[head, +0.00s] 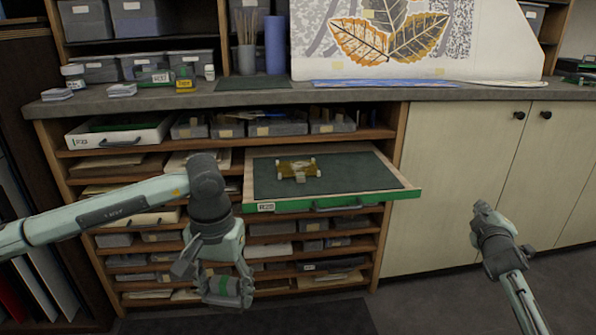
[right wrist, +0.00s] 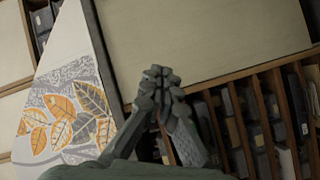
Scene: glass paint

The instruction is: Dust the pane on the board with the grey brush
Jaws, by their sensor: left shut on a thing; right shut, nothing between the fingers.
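The green-edged board (head: 340,180) is slid out from the shelves, with a dark green top. On it lies a small amber-brown pane (head: 286,167) with white pieces at its corners and a pale mark or object in its middle. My left gripper (head: 222,284) hangs in front of the shelves, below and left of the board, apart from the pane. It is shut on a small grey thing, partly hidden by the fingers; I cannot tell if it is the brush. My right gripper (head: 480,207) is shut and empty right of the board; its closed fingertips show in the right wrist view (right wrist: 160,72).
The worktop (head: 420,92) above carries grey bins, a yellow jar (head: 184,82), a blue roll (head: 275,45) and a large leaf picture (head: 390,40). Shelves with trays lie beneath the board. Cream cupboard doors (head: 460,160) stand right, with open room in front.

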